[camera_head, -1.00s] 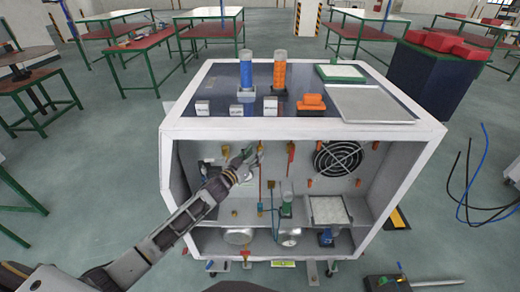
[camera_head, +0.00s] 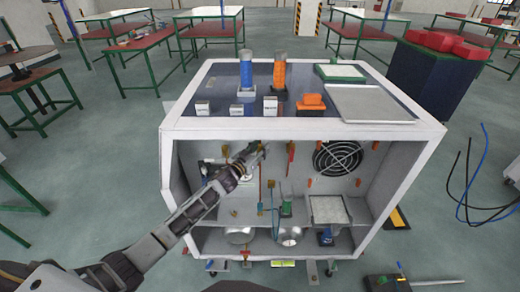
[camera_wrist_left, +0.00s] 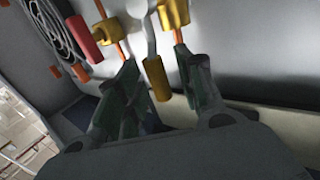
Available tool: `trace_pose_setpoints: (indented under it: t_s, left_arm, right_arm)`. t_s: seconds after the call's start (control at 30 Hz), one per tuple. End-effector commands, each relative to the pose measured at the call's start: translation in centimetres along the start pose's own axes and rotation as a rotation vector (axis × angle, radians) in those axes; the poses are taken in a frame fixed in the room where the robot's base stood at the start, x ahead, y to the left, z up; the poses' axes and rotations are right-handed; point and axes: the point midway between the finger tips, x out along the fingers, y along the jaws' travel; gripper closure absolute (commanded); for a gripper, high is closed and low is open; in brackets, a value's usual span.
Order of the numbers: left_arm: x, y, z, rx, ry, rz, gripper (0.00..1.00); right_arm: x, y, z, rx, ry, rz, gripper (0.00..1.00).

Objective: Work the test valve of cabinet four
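The white open-front cabinet (camera_head: 172,190) fills the middle of the head view. Its back wall carries yellow fittings, a red handle (camera_head: 291,150) and a fan grille (camera_head: 338,158). Which fitting is the test valve I cannot tell, and no number is legible. My left gripper (camera_head: 256,151) is inside the upper bay, near the back wall, hiding fittings behind it. In the left wrist view its green-padded fingers (camera_wrist_left: 168,75) are apart. A yellow cylinder (camera_wrist_left: 157,78) shows between them, with a yellow fitting (camera_wrist_left: 173,15) just beyond; contact is unclear. My right gripper is out of view.
On the cabinet top stand a blue cylinder (camera_head: 245,72), an orange cylinder (camera_head: 279,75) and a flat tray (camera_head: 370,104). Below the gripper, a shelf holds a white square filter (camera_head: 328,209). The cabinet's frame and side walls bound the bay. Cables (camera_head: 468,190) hang at the right.

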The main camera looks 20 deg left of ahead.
Motion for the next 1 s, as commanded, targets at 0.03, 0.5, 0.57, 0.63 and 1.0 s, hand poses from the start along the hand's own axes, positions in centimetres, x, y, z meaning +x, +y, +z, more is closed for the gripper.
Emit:
trace_pose_setpoints:
  t_s: [0.03,0.5,0.57,0.63,1.0]
  left_arm:
    - [0.0,0.0,0.0,0.0,0.0,0.0,0.63]
    - [0.0,0.0,0.0,0.0,0.0,0.0,1.0]
    - [0.0,0.0,0.0,0.0,0.0,0.0,1.0]
    - [0.0,0.0,0.0,0.0,0.0,0.0,1.0]
    - [-0.3,-1.2,0.2,-0.024,0.014,-0.002,1.0]
  right_arm:
    - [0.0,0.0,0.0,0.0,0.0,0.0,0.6]
    - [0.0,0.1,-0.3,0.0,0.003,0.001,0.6]
    - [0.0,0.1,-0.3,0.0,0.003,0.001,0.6]
    - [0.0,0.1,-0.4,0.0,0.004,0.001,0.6]
    - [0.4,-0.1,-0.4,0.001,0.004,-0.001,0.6]
